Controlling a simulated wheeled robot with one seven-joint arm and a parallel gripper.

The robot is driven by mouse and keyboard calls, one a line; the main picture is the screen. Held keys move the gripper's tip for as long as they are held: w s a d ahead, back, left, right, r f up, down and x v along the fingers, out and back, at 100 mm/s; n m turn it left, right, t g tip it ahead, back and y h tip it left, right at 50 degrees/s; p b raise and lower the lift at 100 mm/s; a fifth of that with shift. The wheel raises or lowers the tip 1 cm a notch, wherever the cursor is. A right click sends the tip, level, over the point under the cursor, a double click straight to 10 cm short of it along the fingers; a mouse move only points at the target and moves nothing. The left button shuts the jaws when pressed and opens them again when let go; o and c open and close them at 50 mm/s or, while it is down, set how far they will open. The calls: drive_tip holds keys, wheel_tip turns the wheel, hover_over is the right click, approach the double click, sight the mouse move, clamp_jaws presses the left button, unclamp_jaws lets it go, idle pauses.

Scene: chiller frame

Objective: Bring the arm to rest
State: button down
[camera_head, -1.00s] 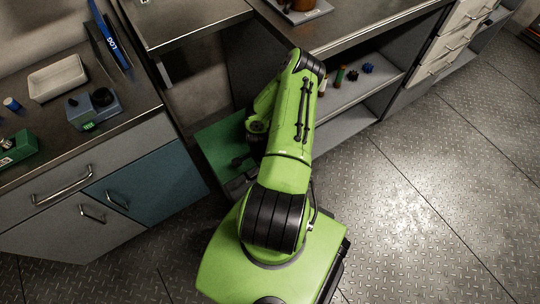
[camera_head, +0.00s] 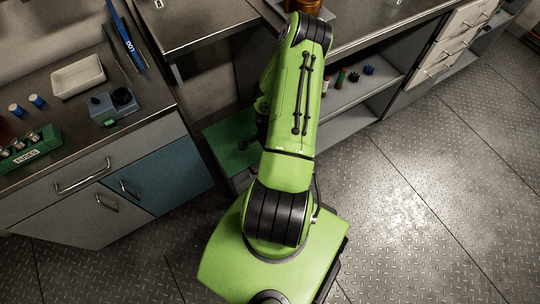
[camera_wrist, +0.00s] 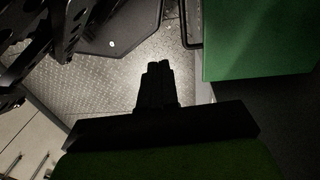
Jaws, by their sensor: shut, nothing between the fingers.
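My green arm stands in the middle of the head view, folded upward, with its elbow near the counter edge. My gripper (camera_wrist: 158,72) shows as a dark shape in the wrist view, its two fingers together with nothing between them. It points over the metal floor (camera_wrist: 120,75), close to a green box (camera_wrist: 255,40) on the right. The gripper itself is hidden behind my arm in the head view. The same green box (camera_head: 228,145) shows there just left of my arm.
A counter (camera_head: 25,95) on the left holds a white tray (camera_head: 78,76), a blue-grey device (camera_head: 113,106) and a green rack (camera_head: 30,147). An open shelf (camera_head: 350,125) with small bottles is right of my arm. The tread-plate floor (camera_head: 430,210) at right is clear.

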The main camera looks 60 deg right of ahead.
drive_tip(key=shift+r, duration=0.2)
drive_tip(key=w+r+n+h+p, duration=0.1)
drive_tip(key=w+r+n, duration=0.25)
drive_tip(key=r, duration=0.55)
drive_tip(key=w+r+n+h+p, duration=0.1)
drive_tip(key=w+r+n+p, duration=0.3)
drive_tip(key=r, duration=0.6)
drive_tip(key=w+a+r+n+t+h, duration=0.1)
drive_tip(key=w+a+r+n+t, duration=0.15)
drive_tip(key=a+r, duration=0.4)
drive_tip(key=w+a+r+n+t, duration=0.1)
drive_tip(key=a+r+n, duration=0.2)
drive_tip(key=r, duration=0.6)
drive_tip(key=s+a+r+n+t+y+p, duration=0.2)
drive_tip(key=s+a+r+n+t, duration=0.1)
drive_tip(key=s+a+r+n, duration=0.7)
drive_tip(key=a+r, duration=0.3)
drive_tip(key=a, duration=0.1)
drive_tip(key=shift+r+y, duration=0.3)
drive_tip(key=shift+r, duration=0.1)
